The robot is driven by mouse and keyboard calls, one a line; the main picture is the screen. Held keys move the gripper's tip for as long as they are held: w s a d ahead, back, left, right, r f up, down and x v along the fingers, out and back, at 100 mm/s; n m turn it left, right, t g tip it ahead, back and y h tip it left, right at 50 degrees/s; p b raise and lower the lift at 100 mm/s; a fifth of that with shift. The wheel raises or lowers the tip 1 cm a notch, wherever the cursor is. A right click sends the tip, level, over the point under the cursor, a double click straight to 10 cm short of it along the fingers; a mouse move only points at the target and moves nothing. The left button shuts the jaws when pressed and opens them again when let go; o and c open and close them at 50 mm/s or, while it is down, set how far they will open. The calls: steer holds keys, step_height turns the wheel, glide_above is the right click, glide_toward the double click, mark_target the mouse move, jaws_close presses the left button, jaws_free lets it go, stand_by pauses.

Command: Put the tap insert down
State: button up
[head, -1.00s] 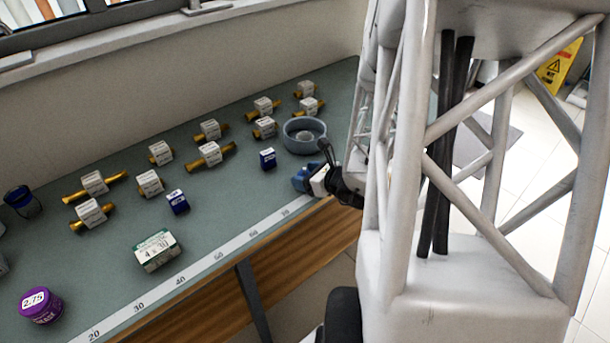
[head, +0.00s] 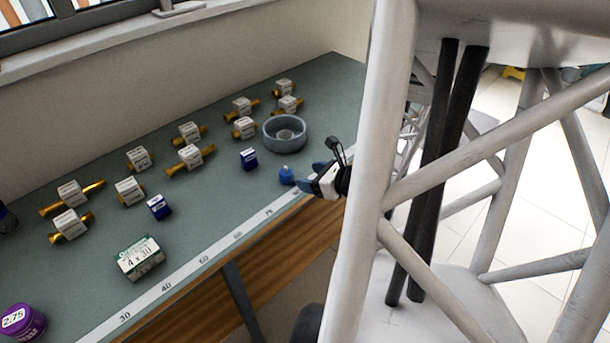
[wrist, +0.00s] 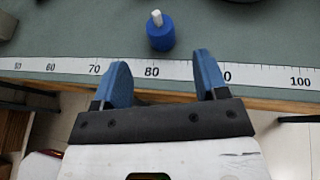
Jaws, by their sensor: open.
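The tap insert (head: 286,176) is a small blue cylinder with a pale stem. It stands upright on the green bench top, just behind the measuring strip, and shows in the wrist view (wrist: 161,35) ahead of the fingers. My gripper (head: 314,178) is at the bench's front edge, to the right of the insert. In the wrist view my gripper (wrist: 162,76) has its two blue fingers wide apart with nothing between them. The insert is clear of both fingertips.
A grey round dish (head: 285,133) stands behind the insert. Several brass fittings with white tags line the back. A green-white box (head: 140,258) and a purple tub (head: 22,322) are at the left. The measuring strip (head: 205,260) runs along the front edge.

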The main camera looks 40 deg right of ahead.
steer(key=shift+v, duration=1.35)
steer(key=w+a+r+n+g+y, duration=0.35)
steer(key=w+a+r+n, duration=0.35)
steer(key=a, duration=0.4)
steer(key=w+a+r+n+g+y, duration=0.2)
steer(key=w+a+r+n+y, duration=0.2)
steer(key=w+a+n, duration=0.6)
steer(key=s+a+r+n+g+h, duration=0.3)
steer(key=s+a+r+n+g, duration=0.15)
steer(key=s+a+n, duration=0.45)
steer(key=s+d+r+n+h, duration=0.2)
steer(key=s+r+n+h, duration=0.2)
steer(key=s+n+h, duration=0.3)
steer(key=s, duration=0.4)
steer(key=shift+s+r+n+g, duration=0.2)
steer(key=shift+r+n+g, duration=0.1)
steer(key=shift+r+g, duration=0.1)
